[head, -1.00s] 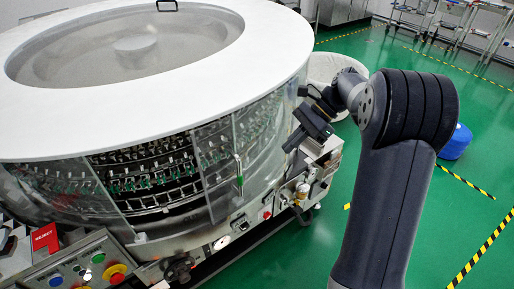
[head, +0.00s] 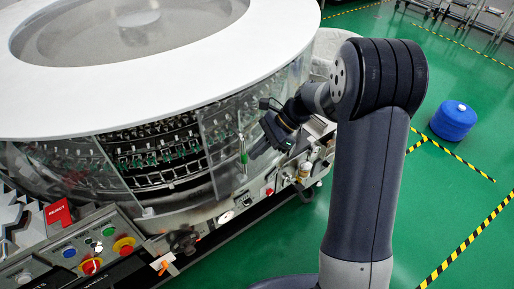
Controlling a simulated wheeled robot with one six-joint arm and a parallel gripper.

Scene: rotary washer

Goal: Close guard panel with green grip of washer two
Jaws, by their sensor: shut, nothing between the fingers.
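The washer (head: 285,62) is a large round machine with a white top ring and clear curved panels around its side. The clear guard panel (head: 221,140) carries an upright green grip (head: 243,152) near its right edge. Left of this panel is a dark gap where the racks inside show plainly, so the panel stands open. My gripper (head: 262,146) is just right of the green grip, close to the clear wall. It is shut and empty. I cannot tell whether it touches the panel. My wrist partly hides the wall behind it.
A control panel (head: 95,250) with coloured buttons and a red reject sign (head: 58,212) sit at lower left. Fittings line the washer's lower ledge (head: 228,217). A blue drum (head: 453,120) stands on the green floor at right, where striped tape marks open floor.

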